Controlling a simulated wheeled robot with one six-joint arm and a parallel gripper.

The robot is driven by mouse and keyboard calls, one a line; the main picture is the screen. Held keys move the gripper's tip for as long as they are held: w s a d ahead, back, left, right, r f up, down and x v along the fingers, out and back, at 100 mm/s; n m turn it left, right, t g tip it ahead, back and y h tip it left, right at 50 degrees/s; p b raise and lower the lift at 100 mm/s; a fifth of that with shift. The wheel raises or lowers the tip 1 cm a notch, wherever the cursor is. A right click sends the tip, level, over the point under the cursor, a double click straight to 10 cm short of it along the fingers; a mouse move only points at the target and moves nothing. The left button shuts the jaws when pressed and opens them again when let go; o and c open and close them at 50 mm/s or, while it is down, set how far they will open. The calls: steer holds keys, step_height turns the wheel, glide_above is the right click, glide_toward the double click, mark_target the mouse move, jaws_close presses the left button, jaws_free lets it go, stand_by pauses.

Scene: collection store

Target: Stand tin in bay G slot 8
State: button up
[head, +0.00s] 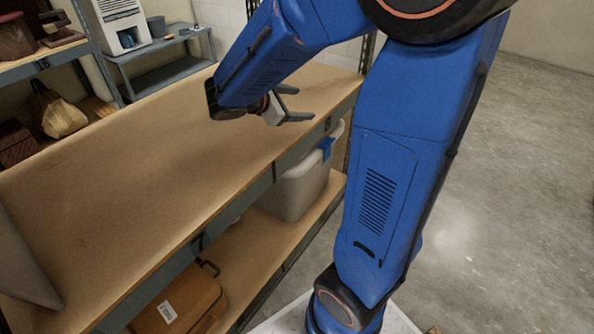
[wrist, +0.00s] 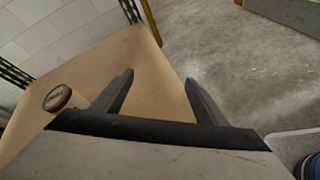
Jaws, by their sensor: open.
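In the head view my gripper (head: 297,103) is over the far end of the shelf board (head: 130,150), near the edge label 8 (head: 327,124). I cannot make out the tin there.
The label 7 (head: 200,243) marks the nearer stretch of the shelf edge, where the board is bare. Below are a grey bin (head: 297,190) and a brown case (head: 180,300). A grey panel (head: 20,265) stands at the near left. Open concrete floor (head: 510,200) lies to the right.

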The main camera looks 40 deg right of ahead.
steer(key=s+a+f+m+y, duration=0.1)
steer(key=s+a+m+y, duration=0.25)
steer(key=s, duration=0.45)
steer(key=s+a+f+m+y, duration=0.1)
steer(key=s+a+m+y, duration=0.2)
steer(key=s, duration=0.4)
steer(key=s+a+m+t+y, duration=0.2)
steer(key=s+a+m+y, duration=0.4)
steer(key=a, duration=0.3)
steer(key=shift+s+a+r+m+t, duration=0.2)
steer(key=shift+s+r+m+t, duration=0.1)
steer(key=shift+s+m, duration=0.5)
steer(key=shift+w, duration=0.1)
